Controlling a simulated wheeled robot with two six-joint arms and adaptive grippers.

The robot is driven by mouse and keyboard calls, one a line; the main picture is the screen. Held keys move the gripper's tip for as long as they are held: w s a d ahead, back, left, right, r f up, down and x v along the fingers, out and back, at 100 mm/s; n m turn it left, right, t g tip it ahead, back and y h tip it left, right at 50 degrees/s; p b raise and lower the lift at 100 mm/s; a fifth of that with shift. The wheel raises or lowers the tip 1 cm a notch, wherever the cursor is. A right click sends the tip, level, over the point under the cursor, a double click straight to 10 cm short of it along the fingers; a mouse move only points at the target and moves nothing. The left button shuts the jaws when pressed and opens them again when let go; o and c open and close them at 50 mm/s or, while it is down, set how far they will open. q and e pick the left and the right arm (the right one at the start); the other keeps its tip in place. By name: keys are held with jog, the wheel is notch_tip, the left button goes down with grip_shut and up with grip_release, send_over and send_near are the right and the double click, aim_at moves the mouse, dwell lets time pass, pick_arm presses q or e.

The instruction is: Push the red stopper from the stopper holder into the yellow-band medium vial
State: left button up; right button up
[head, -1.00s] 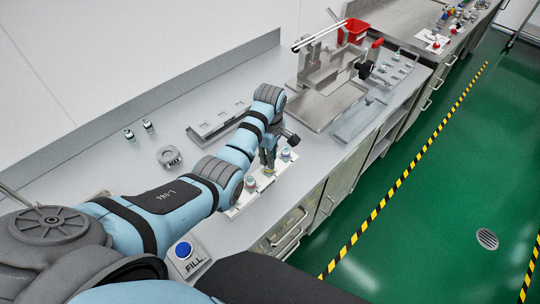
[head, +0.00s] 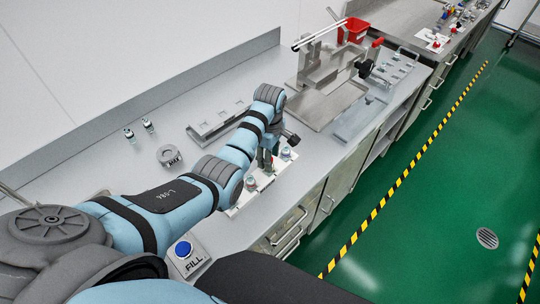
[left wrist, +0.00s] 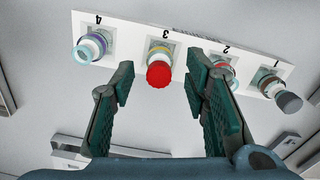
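The red stopper (left wrist: 160,75) sits on top of the yellow-band vial (left wrist: 159,51), in position 3 of the white vial rack (left wrist: 127,33), in the left wrist view. How deep it sits cannot be told. In the head view the red stopper (head: 272,170) is a small spot beside my left gripper (head: 267,160). In the left wrist view my left gripper (left wrist: 160,70) is open, one finger on each side of the stopper, with gaps showing. A grey slotted holder (head: 219,122), probably the stopper holder, lies behind the arm. My right gripper is not in view.
Other vials (left wrist: 88,48) stand in the rack, including a grey-topped one (left wrist: 287,100). Two vials (head: 148,126) stand at the back left near a round grey item (head: 169,156). A blue FILL button (head: 183,250) is near the front. A steel tray (head: 325,103) lies farther right.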

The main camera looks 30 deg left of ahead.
pick_arm(q)
notch_tip(320, 180, up, 8)
jog(key=shift+f, duration=0.2)
dwell(0.3)
notch_tip(320, 180, down, 8)
jog(key=shift+r, duration=0.45)
